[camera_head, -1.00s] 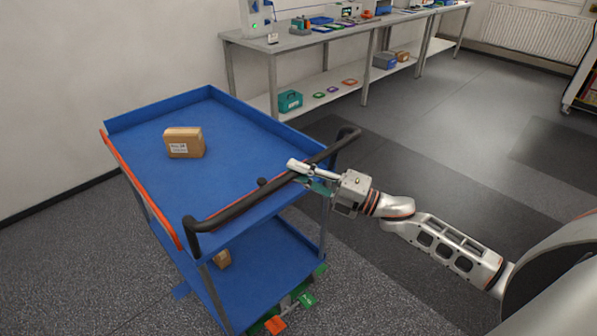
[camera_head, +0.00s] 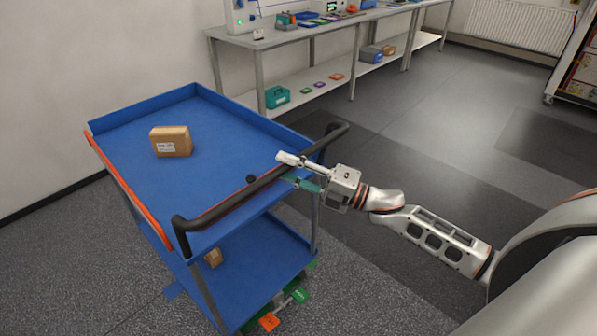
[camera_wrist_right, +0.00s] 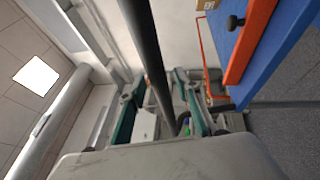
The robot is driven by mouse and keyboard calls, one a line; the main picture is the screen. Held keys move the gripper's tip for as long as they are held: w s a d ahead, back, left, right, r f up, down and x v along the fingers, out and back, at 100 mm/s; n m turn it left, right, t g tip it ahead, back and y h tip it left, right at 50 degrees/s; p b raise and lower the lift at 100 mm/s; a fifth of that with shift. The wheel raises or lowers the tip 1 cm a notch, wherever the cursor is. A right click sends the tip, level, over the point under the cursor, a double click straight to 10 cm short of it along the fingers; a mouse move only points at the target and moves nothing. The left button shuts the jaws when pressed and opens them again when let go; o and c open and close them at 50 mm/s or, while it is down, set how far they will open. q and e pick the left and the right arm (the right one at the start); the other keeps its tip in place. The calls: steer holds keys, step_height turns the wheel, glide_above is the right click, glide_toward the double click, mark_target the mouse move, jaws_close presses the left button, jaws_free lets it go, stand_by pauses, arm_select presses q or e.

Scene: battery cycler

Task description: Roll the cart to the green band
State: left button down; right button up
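The blue two-deck cart (camera_head: 215,150) stands at the left of the head view. Its dark handle bar (camera_head: 240,200) runs along the near side and also crosses the wrist view (camera_wrist_right: 147,45). My right gripper (camera_head: 284,170) is at the bar's right half, with one finger above the bar and one below. In the right wrist view, the fingers (camera_wrist_right: 165,108) stand apart on both sides of the bar, with gaps showing. My left gripper is not in view. I cannot make out a green band on the floor.
A cardboard box (camera_head: 171,141) sits on the top deck; another (camera_head: 213,257) is on the lower deck. Green (camera_head: 300,296) and orange (camera_head: 269,321) tabs show at the cart's foot. A grey workbench (camera_head: 300,35) lines the wall. Open floor (camera_head: 440,110) lies to the right.

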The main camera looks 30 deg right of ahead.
steer(key=v, duration=1.2)
steer(key=shift+a+f, duration=0.1)
steer(key=shift+f, duration=0.05)
steer(key=s+a+f+m+t+h, duration=0.15)
steer(key=f+m+h, duration=0.25)
steer(key=f+m, duration=0.45)
steer(key=s+a+f+m+g+h, duration=0.1)
steer(key=s+a+f+m+h, duration=0.2)
steer(key=f+m+h, duration=0.35)
steer(key=s+a+f+m+g, duration=0.4)
steer(key=s+a+f+m, duration=0.4)
steer(key=s+f, duration=0.3)
step_height(320, 180, down, 3)
steer(key=shift+a+r, duration=0.15)
steer(key=shift+a, duration=0.1)
steer(key=shift+d+h, duration=0.15)
steer(key=shift+h, duration=0.1)
